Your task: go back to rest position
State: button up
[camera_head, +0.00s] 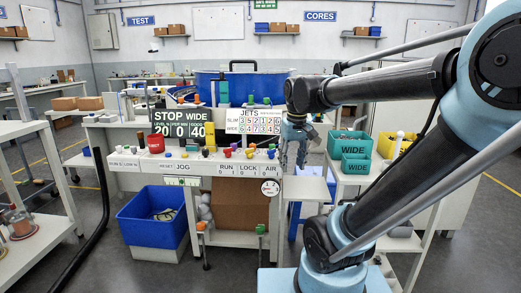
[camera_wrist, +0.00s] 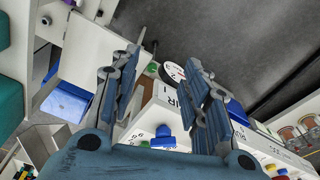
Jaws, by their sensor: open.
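My gripper (camera_wrist: 163,62) is open in the wrist view, with its two fingers spread apart and nothing between them. In the head view my gripper (camera_head: 293,160) hangs down at the right end of the control bench (camera_head: 190,165), below the end of my bent arm. My arm covers part of the space behind it. In the wrist view the white bench edge and a round gauge (camera_wrist: 172,72) show beyond and between the fingers. I cannot tell the exact distance to them.
Teal WIDE bins (camera_head: 348,145) sit on a white stand at right. The bench carries several coloured knobs (camera_head: 227,153) and signs. Open grey floor (camera_head: 100,250) lies left of the bench.

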jog(key=s+d+f+m, duration=0.2)
jog(key=s+d+f, duration=0.6)
jog(key=s+f, duration=0.3)
notch_tip(320, 180, down, 3)
jog(key=shift+r+m+t, duration=0.1)
jog(key=shift+m+t, duration=0.3)
jog(key=shift+d, duration=0.1)
jog(key=shift+w+f, duration=0.25)
jog(key=shift+w, duration=0.15)
dwell(0.5)
jog(key=c, duration=0.3)
jog(key=shift+c, duration=0.3)
